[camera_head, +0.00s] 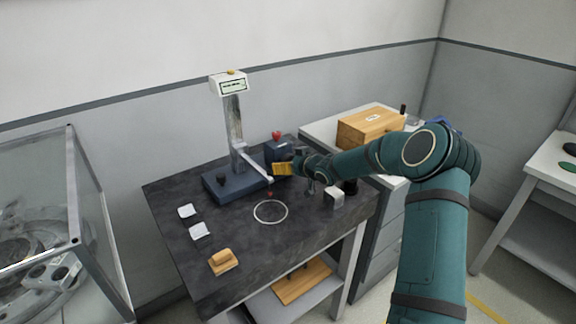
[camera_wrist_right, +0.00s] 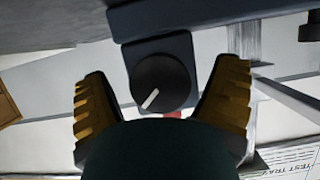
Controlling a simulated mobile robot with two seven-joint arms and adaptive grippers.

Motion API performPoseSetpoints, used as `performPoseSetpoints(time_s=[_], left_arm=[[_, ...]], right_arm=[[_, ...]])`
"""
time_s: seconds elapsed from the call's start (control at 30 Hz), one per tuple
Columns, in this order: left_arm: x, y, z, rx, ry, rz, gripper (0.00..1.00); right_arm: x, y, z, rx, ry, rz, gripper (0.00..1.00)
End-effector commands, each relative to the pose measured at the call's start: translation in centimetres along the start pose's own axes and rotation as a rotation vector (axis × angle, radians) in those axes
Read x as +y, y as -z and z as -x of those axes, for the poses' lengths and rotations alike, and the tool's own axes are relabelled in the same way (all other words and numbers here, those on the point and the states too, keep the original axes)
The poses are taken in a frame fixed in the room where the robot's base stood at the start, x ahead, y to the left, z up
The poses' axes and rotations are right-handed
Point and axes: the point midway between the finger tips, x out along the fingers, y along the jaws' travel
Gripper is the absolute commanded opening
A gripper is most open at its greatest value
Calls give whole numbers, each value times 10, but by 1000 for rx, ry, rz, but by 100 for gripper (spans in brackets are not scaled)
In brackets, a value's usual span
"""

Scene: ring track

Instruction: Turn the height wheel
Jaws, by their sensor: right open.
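A black round dial (camera_wrist_right: 162,84) with a white pointer line, likely the height wheel, sits on a dark blue plate in the right wrist view. Its pointer slants to the lower left. My right gripper (camera_wrist_right: 163,95) is open, with one yellow finger on each side of the dial and gaps between. In the head view, the right gripper (camera_head: 284,168) is at a small dark blue box (camera_head: 276,150) with a red top, beside the measuring stand (camera_head: 234,120). The gripper and arm hide the dial there. My left gripper is out of view.
The dark table (camera_head: 165,190) carries a white ring (camera_head: 270,221), white square pieces (camera_head: 199,231), a wooden block (camera_head: 223,262) and a small white block (camera_head: 334,197). A wooden box (camera_head: 370,128) stands on the cabinet behind. A glass-sided case (camera_head: 85,200) is at left.

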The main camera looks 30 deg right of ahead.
Motion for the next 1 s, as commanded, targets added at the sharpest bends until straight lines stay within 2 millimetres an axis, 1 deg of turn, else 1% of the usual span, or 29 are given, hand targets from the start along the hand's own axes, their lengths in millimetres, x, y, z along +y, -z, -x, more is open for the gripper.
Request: performPoseSetpoints(time_s=[0.1, 0.37, 0.4, 0.47, 0.5, 0.57, 0.6, 0.83, 1.0], left_arm=[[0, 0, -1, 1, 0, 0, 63], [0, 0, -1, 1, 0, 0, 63], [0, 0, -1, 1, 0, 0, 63], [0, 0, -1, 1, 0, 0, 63], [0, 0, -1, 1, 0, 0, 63], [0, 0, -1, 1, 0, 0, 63], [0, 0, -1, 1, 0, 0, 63], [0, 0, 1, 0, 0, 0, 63], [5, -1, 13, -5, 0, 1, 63]], right_arm=[[0, 0, -6, 0, 0, 0, 87], [0, 0, -6, 0, -1, 0, 87], [0, 0, -6, 0, -1, -1, 83], [0, 0, -6, 0, -1, -1, 62], [0, 0, -6, 0, -1, -1, 48], [0, 0, -6, 0, -1, -1, 27], [0, 0, -6, 0, -1, -1, 19], [0, 0, -6, -1, 1, -4, 19], [0, 2, -5, -2, 9, -25, 19]])
